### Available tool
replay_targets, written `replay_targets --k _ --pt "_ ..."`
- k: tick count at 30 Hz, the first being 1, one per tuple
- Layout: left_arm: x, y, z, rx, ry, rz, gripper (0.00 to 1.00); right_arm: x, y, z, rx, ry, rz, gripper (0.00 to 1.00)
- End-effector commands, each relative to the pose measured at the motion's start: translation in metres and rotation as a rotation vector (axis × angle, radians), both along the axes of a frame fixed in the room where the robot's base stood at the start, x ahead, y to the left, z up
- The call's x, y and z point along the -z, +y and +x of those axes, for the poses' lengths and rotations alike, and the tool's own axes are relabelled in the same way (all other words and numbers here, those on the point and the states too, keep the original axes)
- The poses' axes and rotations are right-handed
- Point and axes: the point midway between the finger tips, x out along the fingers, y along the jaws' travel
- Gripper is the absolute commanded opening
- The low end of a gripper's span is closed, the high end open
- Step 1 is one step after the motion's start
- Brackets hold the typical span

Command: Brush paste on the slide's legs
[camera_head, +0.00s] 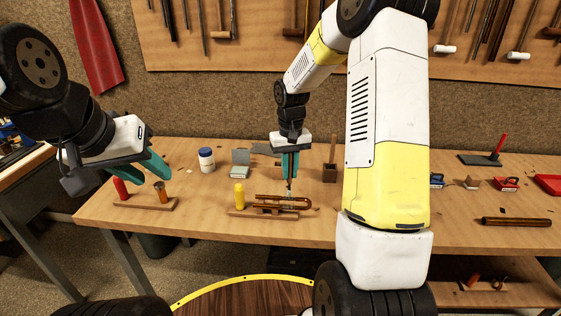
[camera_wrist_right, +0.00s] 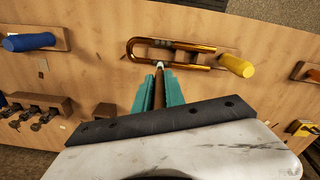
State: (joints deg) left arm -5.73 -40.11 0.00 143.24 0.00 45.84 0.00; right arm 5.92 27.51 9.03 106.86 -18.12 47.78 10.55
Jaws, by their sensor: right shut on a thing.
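The copper-coloured U-shaped slide (camera_head: 300,208) lies on a wooden rest on the bench, its bow to the right in the head view. It also shows in the right wrist view (camera_wrist_right: 195,66). My right gripper (camera_head: 290,176) is shut on a thin brush, whose brown handle (camera_wrist_right: 158,92) shows between the teal fingers in the right wrist view. A white jar with a blue lid (camera_head: 206,162) stands behind. My left gripper (camera_head: 140,172) is open and empty at the left.
A yellow cylinder (camera_head: 239,196) stands beside the slide. A red cylinder (camera_head: 120,188) and an orange-brown one (camera_head: 160,192) stand on a wooden strip below my left gripper. A wooden block (camera_head: 329,174) with an upright stick stands behind right. A dark tube (camera_head: 516,222) lies far right.

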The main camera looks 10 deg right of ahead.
Motion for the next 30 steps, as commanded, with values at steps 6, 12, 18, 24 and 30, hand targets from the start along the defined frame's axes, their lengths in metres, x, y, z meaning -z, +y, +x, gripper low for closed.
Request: replay_targets --k 6,12,18,24,30 --pt "0.0000 0.0000 0.0000 0.000 0.000 0.000 0.36 0.0028 0.0001 -0.0001 0.000 0.001 0.000 0.00" --pt "0.0000 0.0000 0.0000 0.000 0.000 0.000 0.36 0.0053 0.0001 -0.0001 0.000 0.000 0.000 0.00" --pt "0.0000 0.0000 0.0000 0.000 0.000 0.000 0.36 0.0078 0.0001 0.0001 0.000 0.000 0.000 0.00" --pt "0.0000 0.0000 0.0000 0.000 0.000 0.000 0.36 0.0085 0.0001 0.0001 0.000 0.000 0.000 0.00" --pt "0.0000 0.0000 0.0000 0.000 0.000 0.000 0.36 0.0086 0.0000 0.0001 0.000 0.000 0.000 0.00"
